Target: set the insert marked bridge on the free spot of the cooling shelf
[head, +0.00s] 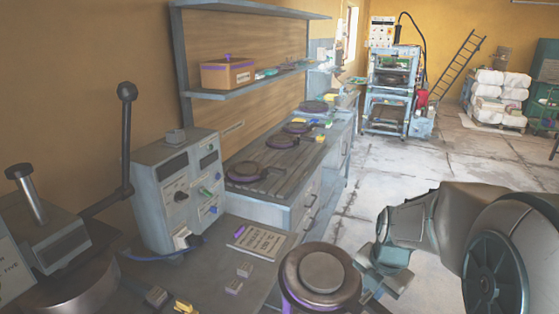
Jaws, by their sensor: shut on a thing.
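My gripper (370,282) is at the lower right, shut on a round dark insert (290,278) with a paler raised disc on top. It is held roughly level at the bottom of the view, in front of the cabinet row. No mark saying bridge can be read on it. The fingertips are partly hidden by the insert and the wrist. The slatted grey top beyond, which looks like the cooling shelf (285,189), bears several dark round inserts, the nearest one (248,173) at its front left. Bare slats show between them and at the near right.
A control box (165,205) with a tall lever (127,140) beside it stands at the left. A sign (256,241) and small blocks (240,270) lie on the near bench. A wall shelf (250,87) with a carton (228,73) overhangs the back.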

